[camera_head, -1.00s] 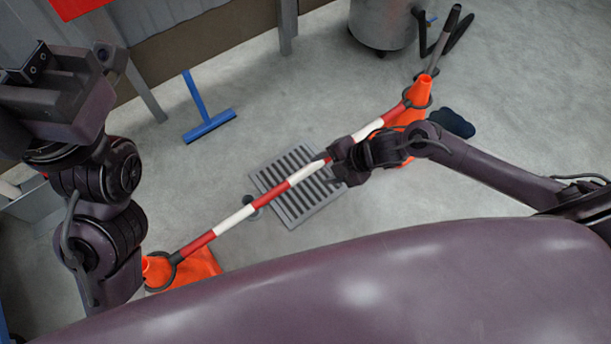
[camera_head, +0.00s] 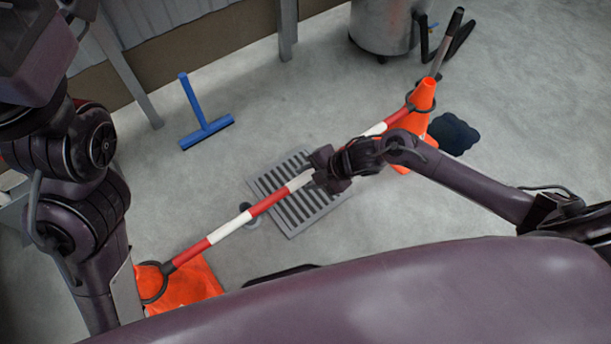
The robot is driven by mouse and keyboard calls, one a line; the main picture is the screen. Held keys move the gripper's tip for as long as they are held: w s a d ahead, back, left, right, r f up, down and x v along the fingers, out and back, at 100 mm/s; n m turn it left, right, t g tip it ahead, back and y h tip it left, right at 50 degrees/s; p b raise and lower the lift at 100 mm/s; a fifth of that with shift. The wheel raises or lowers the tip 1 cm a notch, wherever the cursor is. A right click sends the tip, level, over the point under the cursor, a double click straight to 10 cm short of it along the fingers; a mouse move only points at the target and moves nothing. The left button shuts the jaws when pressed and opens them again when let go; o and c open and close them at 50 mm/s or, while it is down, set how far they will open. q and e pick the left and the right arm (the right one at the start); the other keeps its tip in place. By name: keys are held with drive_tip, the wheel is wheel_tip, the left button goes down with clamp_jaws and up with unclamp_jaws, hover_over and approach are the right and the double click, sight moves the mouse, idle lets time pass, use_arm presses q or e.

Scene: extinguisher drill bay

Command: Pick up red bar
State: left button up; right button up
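The red bar (camera_head: 268,203) is a red-and-white striped rod. It spans from a ring at the orange cone (camera_head: 194,284) at lower left to a ring at the orange cone (camera_head: 423,95) at upper right. It slants above the floor. My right gripper (camera_head: 319,169) is at the bar's middle, with its dark fingers against or around a white and red part. It hides that stretch, and I cannot tell whether it is closed. My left arm is at the left edge; its gripper is out of the picture.
A floor drain grate (camera_head: 299,217) lies under the bar. A metal drum (camera_head: 384,24) stands at top right, with a dark puddle-like patch (camera_head: 453,134) near the right cone. Floor elsewhere is mostly clear.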

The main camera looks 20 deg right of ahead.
clamp_jaws()
drive_tip(key=shift+r, duration=0.1)
